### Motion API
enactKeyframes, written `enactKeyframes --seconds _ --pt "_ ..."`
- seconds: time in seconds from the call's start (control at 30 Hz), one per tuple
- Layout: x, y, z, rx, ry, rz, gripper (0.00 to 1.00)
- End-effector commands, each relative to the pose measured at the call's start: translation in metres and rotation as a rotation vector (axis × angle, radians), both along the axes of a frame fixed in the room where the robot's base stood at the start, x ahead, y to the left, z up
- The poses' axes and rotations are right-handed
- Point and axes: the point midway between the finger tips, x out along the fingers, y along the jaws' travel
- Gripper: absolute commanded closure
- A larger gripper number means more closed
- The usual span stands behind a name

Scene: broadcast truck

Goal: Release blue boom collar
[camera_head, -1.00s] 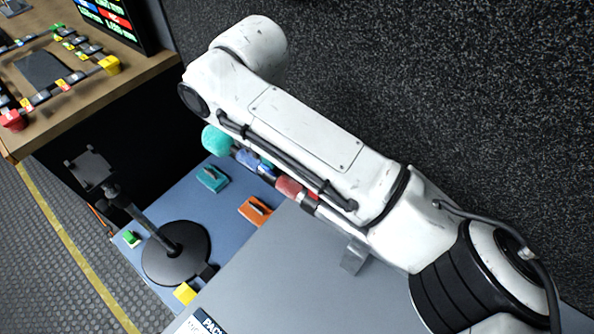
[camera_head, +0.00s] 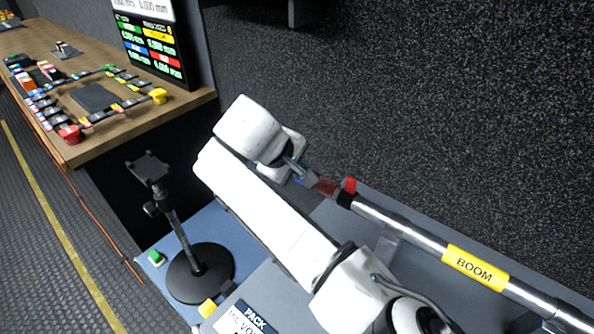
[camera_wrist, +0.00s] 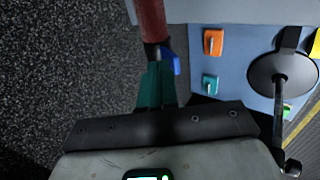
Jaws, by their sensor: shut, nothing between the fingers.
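The boom runs diagonally at the right in the head view, a grey tube with a yellow BOOM label (camera_head: 475,268) and a red collar lever (camera_head: 348,187). In the head view only a small blue sliver shows beside my gripper (camera_head: 308,176). My gripper is shut and empty, close to the boom's blue and red sections. Whether it touches the collar cannot be told.
Orange (camera_wrist: 213,42) and teal (camera_wrist: 210,84) clips lie near the boom. A wooden desk (camera_head: 115,140) is at left. Speckled floor lies beyond.

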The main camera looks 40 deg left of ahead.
Motion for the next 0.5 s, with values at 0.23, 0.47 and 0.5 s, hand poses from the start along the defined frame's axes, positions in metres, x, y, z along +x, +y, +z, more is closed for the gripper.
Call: enactKeyframes --seconds 0.23,0.47,0.5 --pt "0.010 0.000 -0.005 -0.001 0.002 -0.003 1.00" --pt "0.014 0.000 -0.006 0.000 0.001 -0.001 1.00" --pt "0.014 0.000 -0.006 0.000 0.001 -0.001 1.00"
